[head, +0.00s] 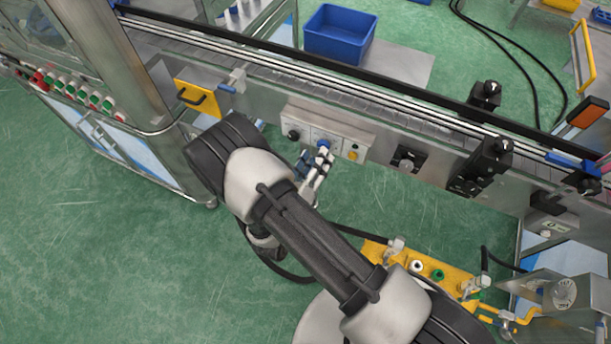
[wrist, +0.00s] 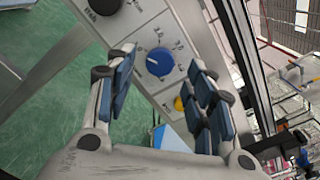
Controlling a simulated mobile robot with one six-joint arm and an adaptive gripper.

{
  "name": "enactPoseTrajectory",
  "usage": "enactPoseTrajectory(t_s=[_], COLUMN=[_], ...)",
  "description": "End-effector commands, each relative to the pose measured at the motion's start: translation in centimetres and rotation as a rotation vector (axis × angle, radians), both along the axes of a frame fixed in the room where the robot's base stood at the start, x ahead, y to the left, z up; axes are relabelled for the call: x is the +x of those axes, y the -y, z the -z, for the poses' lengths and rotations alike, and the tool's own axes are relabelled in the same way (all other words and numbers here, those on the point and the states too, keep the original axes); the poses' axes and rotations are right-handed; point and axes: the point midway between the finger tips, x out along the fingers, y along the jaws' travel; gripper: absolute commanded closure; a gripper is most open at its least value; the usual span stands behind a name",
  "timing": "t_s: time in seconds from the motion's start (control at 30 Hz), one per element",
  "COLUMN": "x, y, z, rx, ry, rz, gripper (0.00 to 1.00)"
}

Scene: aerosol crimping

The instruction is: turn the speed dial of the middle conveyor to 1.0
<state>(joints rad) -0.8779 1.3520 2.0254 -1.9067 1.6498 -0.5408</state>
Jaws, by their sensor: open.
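The blue speed dial (wrist: 159,62) is on a light control panel (wrist: 150,20) on the conveyor's side, with a printed scale around it. In the head view the dial (head: 323,144) is small, at the middle of the panel. A white mark shows on the dial, but I cannot read its exact setting. My gripper (wrist: 160,85) is open, with its blue-padded fingers on either side of the dial in the wrist view. In the head view my gripper (head: 315,165) is right at the dial; I cannot tell whether it touches it.
A black knob (head: 293,134) sits left of the dial and a yellow button (head: 352,155) right of it. The conveyor (head: 400,105) runs above the panel. Black brackets (head: 408,159) stick out to the right.

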Motion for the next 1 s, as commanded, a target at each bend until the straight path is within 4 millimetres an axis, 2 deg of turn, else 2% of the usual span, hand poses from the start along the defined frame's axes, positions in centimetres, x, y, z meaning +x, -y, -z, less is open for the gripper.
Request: enactPoseTrajectory(t_s=[0.2,0.4,0.6,1.0], x=[-4.6,-7.3,-8.3,-8.3], y=[-1.8,-2.7,-3.0,-3.0], z=[0.0,0.0,0.0,0.0], rx=[-0.001,0.000,0.000,0.000], ry=[-0.001,-0.001,0.000,0.000], rz=[-0.008,-0.004,0.000,0.000], gripper=[0.51,0.51,0.51,0.51])
